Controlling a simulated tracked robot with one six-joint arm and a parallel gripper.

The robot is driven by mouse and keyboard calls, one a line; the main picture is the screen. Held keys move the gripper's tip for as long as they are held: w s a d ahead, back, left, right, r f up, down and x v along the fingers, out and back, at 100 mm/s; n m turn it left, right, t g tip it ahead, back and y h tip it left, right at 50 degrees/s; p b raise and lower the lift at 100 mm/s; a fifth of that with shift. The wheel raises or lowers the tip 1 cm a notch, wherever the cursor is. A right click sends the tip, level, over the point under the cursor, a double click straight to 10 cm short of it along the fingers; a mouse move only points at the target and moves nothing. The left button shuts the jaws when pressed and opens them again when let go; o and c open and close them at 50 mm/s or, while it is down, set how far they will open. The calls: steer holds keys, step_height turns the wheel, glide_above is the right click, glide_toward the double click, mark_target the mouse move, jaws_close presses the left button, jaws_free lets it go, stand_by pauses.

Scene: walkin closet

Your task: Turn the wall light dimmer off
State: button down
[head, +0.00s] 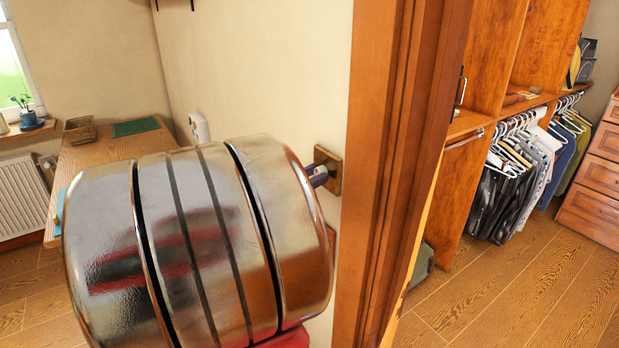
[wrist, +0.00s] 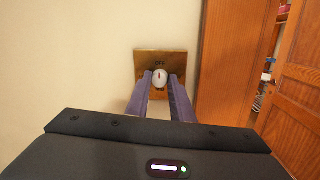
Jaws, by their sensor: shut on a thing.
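The wall light dimmer is a square brass plate (wrist: 142,63) with a round white knob (wrist: 159,77) at its middle. A dark mark on the knob points roughly straight up. My gripper (wrist: 161,86) is at the dimmer, with one finger on each side of the knob, shut on it. In the head view the brass plate (head: 335,158) shows on the wall beside the door frame. My own shiny arm link covers much of the head view.
A wooden door frame (head: 390,150) stands close to the right of the dimmer. Beyond it are hanging clothes (head: 520,160) and a chest of drawers (head: 600,170). A wooden table (head: 85,160) and a radiator (head: 22,195) are at the left.

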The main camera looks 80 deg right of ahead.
steer(key=shift+s+f, duration=0.1)
steer(key=shift+f, duration=0.05)
steer(key=c, duration=1.9)
jaws_free()
steer(key=o, duration=0.3)
steer(key=shift+o, duration=0.2)
steer(key=v, duration=1.4)
steer(key=shift+d, duration=0.1)
